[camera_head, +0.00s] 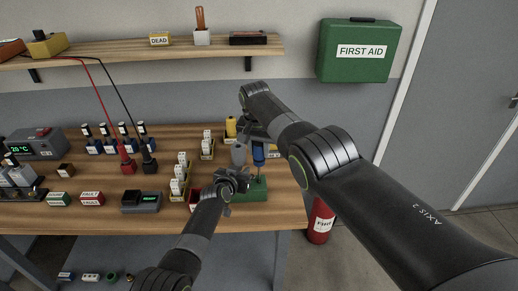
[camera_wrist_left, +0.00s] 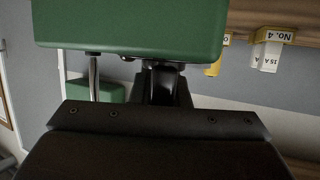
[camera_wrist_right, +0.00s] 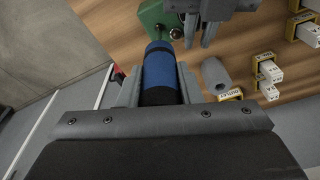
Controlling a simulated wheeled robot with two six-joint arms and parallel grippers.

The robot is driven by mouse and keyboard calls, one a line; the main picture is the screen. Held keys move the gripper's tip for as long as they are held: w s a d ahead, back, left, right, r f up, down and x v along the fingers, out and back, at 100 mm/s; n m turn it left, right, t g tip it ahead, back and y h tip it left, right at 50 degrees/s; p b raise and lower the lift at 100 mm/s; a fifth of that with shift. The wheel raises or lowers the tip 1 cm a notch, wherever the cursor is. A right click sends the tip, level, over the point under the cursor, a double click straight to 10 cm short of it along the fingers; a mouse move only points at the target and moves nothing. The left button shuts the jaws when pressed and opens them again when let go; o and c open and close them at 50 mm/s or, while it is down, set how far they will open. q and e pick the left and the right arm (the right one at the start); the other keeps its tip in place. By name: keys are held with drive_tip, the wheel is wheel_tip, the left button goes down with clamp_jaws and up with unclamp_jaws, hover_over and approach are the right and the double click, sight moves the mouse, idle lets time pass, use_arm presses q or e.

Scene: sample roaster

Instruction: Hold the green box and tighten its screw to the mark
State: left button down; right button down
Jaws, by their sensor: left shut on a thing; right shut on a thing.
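The green box (camera_head: 250,190) sits at the front right of the wooden bench. It fills the top of the left wrist view (camera_wrist_left: 130,25). My left gripper (camera_head: 232,180) is shut on a part of it (camera_wrist_left: 163,68). My right gripper (camera_wrist_right: 155,90) is shut on the blue handle (camera_wrist_right: 160,72) of a screwdriver, which stands upright over the box in the head view (camera_head: 258,155). Its metal shaft (camera_wrist_left: 93,78) meets the box at a small dark screw (camera_wrist_left: 93,54). I cannot make out the mark or how far the screw is turned.
A grey cylinder (camera_wrist_right: 215,75) stands close beside the screwdriver. White blocks in yellow holders (camera_head: 180,180) stand left of the box. A fire extinguisher (camera_head: 320,220) stands past the bench's right end.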

use_arm(q)
drive_tip(key=shift+r, duration=0.1)
use_arm(e)
drive_tip(key=shift+n, duration=0.7)
drive_tip(key=shift+r, duration=1.1)
drive_tip(key=shift+r, duration=0.1)
drive_tip(key=shift+r, duration=2.45)
